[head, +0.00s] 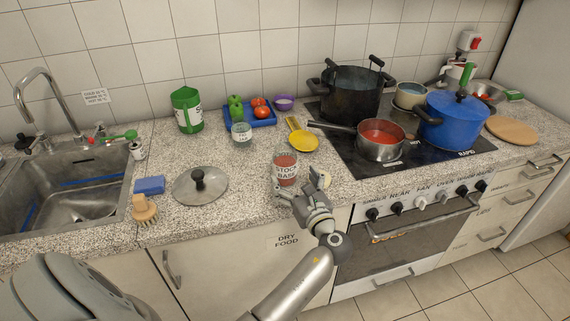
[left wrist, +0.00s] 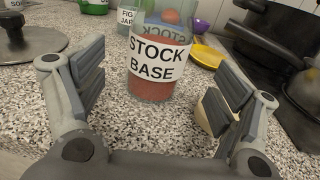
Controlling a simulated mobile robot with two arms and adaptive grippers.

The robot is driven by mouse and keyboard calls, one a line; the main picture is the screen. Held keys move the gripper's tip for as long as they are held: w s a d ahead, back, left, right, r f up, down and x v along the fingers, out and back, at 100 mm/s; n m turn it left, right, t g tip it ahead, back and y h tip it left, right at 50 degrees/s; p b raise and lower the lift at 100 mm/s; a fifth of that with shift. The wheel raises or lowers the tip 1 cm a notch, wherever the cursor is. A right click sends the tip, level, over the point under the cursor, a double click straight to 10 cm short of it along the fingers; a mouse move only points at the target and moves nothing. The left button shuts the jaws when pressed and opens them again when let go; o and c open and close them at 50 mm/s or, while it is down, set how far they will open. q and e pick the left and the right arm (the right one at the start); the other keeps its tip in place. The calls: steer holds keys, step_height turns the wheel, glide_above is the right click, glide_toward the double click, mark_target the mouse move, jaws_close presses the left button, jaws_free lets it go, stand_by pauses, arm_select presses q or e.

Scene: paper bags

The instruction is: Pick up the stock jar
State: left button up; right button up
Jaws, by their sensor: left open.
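The stock jar (head: 285,168) is a clear jar with a red filling and a white label reading "STOCK BASE". It stands upright on the speckled counter, near the front edge and left of the stove. In the left wrist view the stock jar (left wrist: 156,62) is straight ahead, between the lines of the two fingers and slightly beyond them. My left gripper (head: 302,186) is open and empty, low over the counter in front of the jar; its spread fingers also show in the left wrist view (left wrist: 160,92). I see no contact with the jar. My right gripper is not in view.
A pot lid (head: 200,187) lies left of the jar. Behind it are a second labelled jar (head: 241,134), a yellow spoon rest (head: 302,138) and a blue tray (head: 262,124). A saucepan (head: 381,146) on the stove points its handle toward the jar's side.

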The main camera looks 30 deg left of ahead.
mark_target(290, 170)
arm_select(q)
steer(key=x, duration=0.2)
steer(key=p+x, duration=0.1)
steer(key=r+x, duration=0.1)
steer(key=x, duration=0.1)
steer(key=shift+w+a+p, duration=0.1)
steer(key=shift+a+p, duration=0.2)
steer(key=shift+w+a+f, duration=0.2)
steer(key=shift+w+a, duration=0.1)
steer(key=shift+a, duration=0.15)
steer(key=c, duration=0.4)
steer(key=shift+r, duration=0.1)
steer(key=c, duration=1)
